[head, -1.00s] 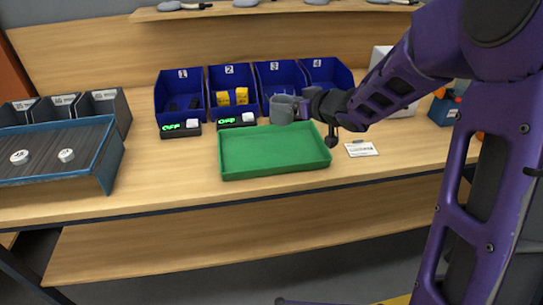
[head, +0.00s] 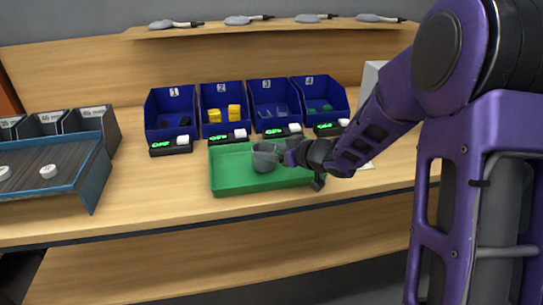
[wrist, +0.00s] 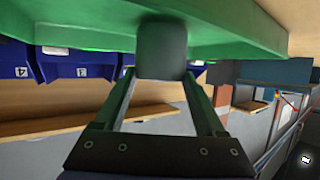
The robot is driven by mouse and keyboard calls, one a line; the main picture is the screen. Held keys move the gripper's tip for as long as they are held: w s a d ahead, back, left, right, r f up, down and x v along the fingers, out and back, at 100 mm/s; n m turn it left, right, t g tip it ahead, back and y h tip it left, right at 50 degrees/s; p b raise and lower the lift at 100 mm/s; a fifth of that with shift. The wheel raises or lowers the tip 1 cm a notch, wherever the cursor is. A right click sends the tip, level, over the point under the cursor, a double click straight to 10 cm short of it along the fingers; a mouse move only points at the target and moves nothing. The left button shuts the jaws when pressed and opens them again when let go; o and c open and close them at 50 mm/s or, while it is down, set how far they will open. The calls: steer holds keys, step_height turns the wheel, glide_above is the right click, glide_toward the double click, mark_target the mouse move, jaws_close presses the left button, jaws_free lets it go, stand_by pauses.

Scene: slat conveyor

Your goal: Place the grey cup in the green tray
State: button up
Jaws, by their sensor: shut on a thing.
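The grey cup (head: 265,158) is over the right part of the green tray (head: 230,182) in the head view, looking upright. My gripper (head: 286,153) reaches in from the right and is shut on the cup. I cannot tell whether the cup's base touches the tray floor. In the wrist view, the cup (wrist: 162,48) sits between the two fingertips of my gripper (wrist: 160,74), with the green tray (wrist: 235,35) behind it at the top. My gripper hides part of the tray's right side.
Blue numbered bins (head: 222,110) stand behind the tray, with small black boxes showing green displays (head: 227,138) in front of them. A slat conveyor (head: 45,165) with white round pieces is at the left. The wooden table (head: 150,190) is clear between conveyor and tray.

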steer(key=shift+f, duration=0.3)
steer(key=o, duration=1.3)
steer(key=shift+s+d+r, duration=0.15)
steer(key=shift+r, duration=0.15)
steer(key=p+v, duration=0.2)
steer(key=v, duration=0.9)
steer(key=shift+s+d, duration=0.2)
steer(key=shift+s, duration=0.05)
